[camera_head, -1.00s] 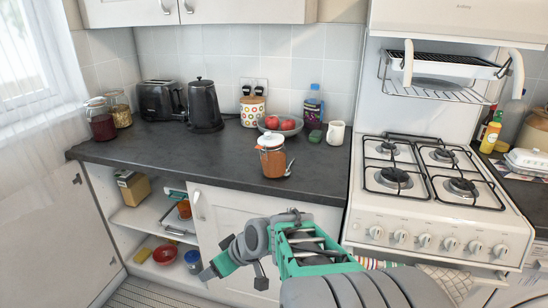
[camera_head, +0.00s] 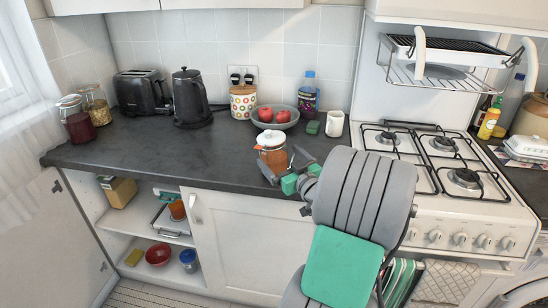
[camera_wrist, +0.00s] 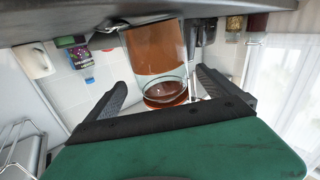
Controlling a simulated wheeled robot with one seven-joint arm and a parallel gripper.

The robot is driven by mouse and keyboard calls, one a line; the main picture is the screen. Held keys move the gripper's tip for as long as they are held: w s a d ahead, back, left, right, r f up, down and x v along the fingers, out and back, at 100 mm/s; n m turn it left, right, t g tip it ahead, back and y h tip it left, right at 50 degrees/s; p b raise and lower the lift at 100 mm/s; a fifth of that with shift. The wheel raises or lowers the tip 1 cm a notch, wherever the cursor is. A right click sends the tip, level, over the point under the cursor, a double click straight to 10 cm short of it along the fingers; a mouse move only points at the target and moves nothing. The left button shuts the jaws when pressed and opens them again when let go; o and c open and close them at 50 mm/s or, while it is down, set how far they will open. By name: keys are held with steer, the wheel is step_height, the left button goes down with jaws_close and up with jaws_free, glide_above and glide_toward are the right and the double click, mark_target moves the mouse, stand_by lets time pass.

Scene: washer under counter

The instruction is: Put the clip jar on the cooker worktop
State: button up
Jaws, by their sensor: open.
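In the wrist view, which is upside down, the jar (camera_wrist: 155,55) shows between my two open fingers (camera_wrist: 163,85). I cannot tell whether they touch it. The white cooker (camera_head: 440,210) with its gas hob stands to the right, its burners and grates bare.
Behind the jar are a bowl (camera_head: 290,122) of red fruit, a patterned canister (camera_head: 243,102), a bottle (camera_head: 307,95), a green sponge (camera_head: 313,127) and a white mug (camera_head: 334,124). A kettle (camera_head: 188,98) and toaster (camera_head: 142,92) stand left. The counter's left front is clear.

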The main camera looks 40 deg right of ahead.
steer(key=x, duration=0.3)
steer(key=p+x, duration=0.1)
steer(key=shift+w+d+f, duration=0.2)
steer(key=shift+f, duration=0.05)
steer(key=shift+r, duration=0.1)
steer(key=shift+s+a, duration=0.15)
steer(key=shift+a, duration=0.05)
steer(key=shift+c, duration=1.3)
steer(key=c, duration=1.5)
steer(key=shift+r, duration=0.2)
steer(key=shift+c, duration=0.4)
steer(key=shift+d+f, duration=0.1)
steer(key=shift+d, duration=0.05)
